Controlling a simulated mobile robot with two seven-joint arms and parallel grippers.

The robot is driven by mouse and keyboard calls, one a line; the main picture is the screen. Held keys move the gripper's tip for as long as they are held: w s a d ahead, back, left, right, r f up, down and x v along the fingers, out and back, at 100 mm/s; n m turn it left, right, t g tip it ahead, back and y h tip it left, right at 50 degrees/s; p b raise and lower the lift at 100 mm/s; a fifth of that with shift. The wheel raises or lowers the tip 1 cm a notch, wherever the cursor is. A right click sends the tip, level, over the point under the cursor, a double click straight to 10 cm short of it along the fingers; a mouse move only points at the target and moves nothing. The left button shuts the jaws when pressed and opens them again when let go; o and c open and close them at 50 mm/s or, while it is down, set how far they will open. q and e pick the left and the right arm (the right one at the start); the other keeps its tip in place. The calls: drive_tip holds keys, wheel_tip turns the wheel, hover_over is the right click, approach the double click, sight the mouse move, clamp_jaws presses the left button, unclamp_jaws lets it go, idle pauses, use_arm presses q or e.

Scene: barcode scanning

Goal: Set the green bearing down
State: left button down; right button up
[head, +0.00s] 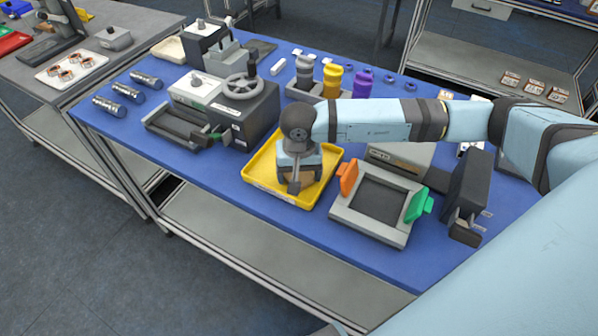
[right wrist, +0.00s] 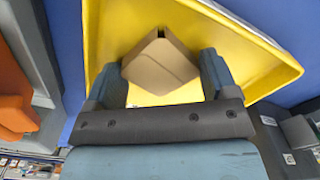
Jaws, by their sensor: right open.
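My right gripper (head: 296,182) is over the yellow tray (head: 258,180), pointing down, with its jaws open. In the right wrist view, a plain brown box (right wrist: 160,68) lies in the yellow tray (right wrist: 113,25), between and below the two fingers of the gripper (right wrist: 162,82). I cannot tell whether the fingers touch it. No green bearing can be made out in either view. A green paddle (head: 419,205) stands on the right side of the grey frame fixture (head: 369,232), with an orange paddle (head: 348,177) on its left side. My left gripper is not in view.
A machine with a handwheel (head: 242,88) stands left of the tray on the blue table (head: 225,180). A dark upright device (head: 468,190) is at the right. The blue front strip is clear.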

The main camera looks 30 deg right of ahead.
sight(299, 176)
wheel_tip(299, 176, up, 12)
drive_tip(key=b, duration=0.1)
drive_tip(key=shift+b, duration=0.3)
idle(0.3)
